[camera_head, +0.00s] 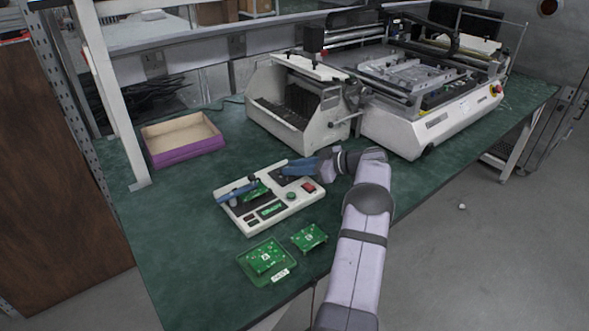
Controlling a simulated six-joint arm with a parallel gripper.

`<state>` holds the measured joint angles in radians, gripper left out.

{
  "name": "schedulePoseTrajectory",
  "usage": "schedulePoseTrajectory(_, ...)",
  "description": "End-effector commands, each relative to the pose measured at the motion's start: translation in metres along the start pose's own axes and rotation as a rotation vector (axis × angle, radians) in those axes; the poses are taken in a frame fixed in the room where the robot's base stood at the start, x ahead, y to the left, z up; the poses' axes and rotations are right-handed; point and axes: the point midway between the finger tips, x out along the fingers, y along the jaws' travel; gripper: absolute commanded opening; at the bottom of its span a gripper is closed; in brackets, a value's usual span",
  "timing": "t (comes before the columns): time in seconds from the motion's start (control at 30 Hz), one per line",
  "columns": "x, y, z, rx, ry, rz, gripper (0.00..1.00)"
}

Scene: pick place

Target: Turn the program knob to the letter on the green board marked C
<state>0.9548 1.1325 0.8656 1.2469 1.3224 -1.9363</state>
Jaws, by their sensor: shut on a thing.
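The white test panel (284,213) lies on the green bench. My gripper (287,171) reaches in from the right over the panel's back right part. Its blue jaws are shut on the program knob, which they hide, so I cannot tell where it points. A green board (256,190) sits in the panel's fixture beside a blue bar. Another green board (309,237) lies in front of the panel. A third green board (265,256) lies left of that one on a green tray with a white label. The boards carry white letter marks, too small to read for sure.
The panel also has a red switch (308,188), a green button (291,196) and a small display (271,209). A purple-sided open box (187,153) stands at the back left. White machines (300,105) stand behind. The bench left of the panel is clear.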

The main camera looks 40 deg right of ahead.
Motion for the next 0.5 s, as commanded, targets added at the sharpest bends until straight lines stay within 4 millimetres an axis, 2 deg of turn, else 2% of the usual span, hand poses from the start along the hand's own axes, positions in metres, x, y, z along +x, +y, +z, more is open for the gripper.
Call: schedulePoseTrajectory(0.5, 0.0028, -0.0038, 0.0067, 0.056, 0.000, 0.147, 0.00)
